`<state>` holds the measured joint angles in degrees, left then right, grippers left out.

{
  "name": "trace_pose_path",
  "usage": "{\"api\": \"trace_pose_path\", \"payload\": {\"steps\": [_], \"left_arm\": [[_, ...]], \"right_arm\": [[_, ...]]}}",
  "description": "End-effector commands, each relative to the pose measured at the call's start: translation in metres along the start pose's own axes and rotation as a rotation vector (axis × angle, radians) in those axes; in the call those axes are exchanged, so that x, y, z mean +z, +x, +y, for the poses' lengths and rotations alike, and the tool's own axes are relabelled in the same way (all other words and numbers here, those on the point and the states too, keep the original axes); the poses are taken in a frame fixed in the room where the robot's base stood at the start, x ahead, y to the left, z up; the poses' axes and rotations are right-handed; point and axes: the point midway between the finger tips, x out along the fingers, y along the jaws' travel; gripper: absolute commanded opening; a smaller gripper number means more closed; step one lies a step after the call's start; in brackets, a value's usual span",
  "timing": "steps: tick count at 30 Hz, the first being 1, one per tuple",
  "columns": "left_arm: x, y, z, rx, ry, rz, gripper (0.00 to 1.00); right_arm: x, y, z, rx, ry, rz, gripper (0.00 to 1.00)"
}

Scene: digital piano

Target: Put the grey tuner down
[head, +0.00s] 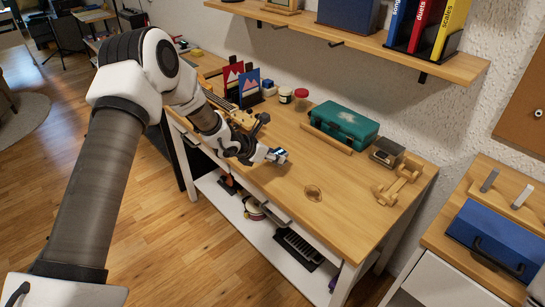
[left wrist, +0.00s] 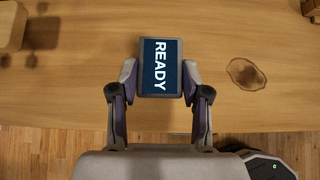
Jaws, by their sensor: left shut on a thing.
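The grey tuner (left wrist: 160,68) is a small flat device with a dark screen that reads READY. My left gripper (left wrist: 160,88) is shut on it, with one finger against each side. In the head view the left gripper (head: 268,154) comes in from the left and holds the tuner (head: 278,156) over the wooden worktop (head: 285,210). I cannot tell whether the tuner touches the worktop. My right gripper is not in view.
A dark round stain (head: 313,193) marks the worktop to the right of the tuner. A green case (head: 344,124), a dark grey box (head: 386,151) and a wooden stand (head: 400,180) stand further right. Red and blue cards (head: 249,88) stand at the back left. The front middle is clear.

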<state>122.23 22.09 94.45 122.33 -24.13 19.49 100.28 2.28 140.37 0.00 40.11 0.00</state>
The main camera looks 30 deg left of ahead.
Motion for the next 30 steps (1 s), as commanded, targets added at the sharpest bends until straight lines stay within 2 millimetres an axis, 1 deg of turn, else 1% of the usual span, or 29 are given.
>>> {"api": "trace_pose_path", "payload": {"steps": [1,4,10,20,21,22,30], "left_arm": [[-0.008,0.006,0.000,-0.001,-0.001,0.004,0.11],[-0.017,0.013,0.000,0.000,0.000,0.002,0.11],[-0.018,0.014,0.000,0.000,-0.001,0.000,0.11],[-0.024,0.019,0.000,0.000,-0.001,-0.001,0.11],[-0.022,0.018,0.000,0.000,-0.001,0.000,0.61],[-0.022,0.018,0.000,0.000,-0.001,0.000,0.72],[-0.022,0.018,0.000,0.000,-0.001,0.000,0.72]], "right_arm": [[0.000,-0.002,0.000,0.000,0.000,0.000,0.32],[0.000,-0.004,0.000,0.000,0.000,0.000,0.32],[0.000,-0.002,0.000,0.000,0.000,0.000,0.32],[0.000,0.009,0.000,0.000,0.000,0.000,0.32],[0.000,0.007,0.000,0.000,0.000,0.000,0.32],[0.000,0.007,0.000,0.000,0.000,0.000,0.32],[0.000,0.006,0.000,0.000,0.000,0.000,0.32]]}}
